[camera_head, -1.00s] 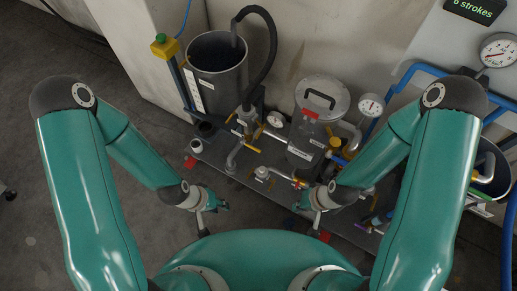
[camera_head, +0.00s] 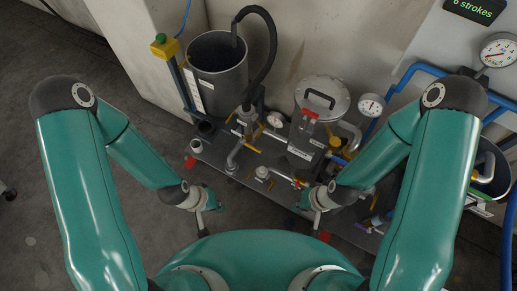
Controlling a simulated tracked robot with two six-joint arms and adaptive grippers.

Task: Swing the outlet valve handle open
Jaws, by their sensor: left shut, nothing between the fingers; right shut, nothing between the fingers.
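Several small valve handles show on the pipework between the grey hopper and the lidded vessel. One yellow handle (camera_head: 253,149) is by the left pipe and another yellow handle (camera_head: 272,184) is by the lower pipe fitting. A yellow and blue handle (camera_head: 338,159) is right of the vessel. I cannot tell which is the outlet valve's. My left gripper (camera_head: 217,205) is shut and empty, in front of the skid and left of the lower fitting. My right gripper (camera_head: 305,199) is shut and empty, in front of the lidded vessel. Neither visibly touches a handle.
The grey hopper (camera_head: 218,86) with a black hose stands back left. The lidded steel vessel (camera_head: 303,138) has a red clamp handle (camera_head: 310,114). Gauges and a blue pipe frame (camera_head: 412,68) are at the right.

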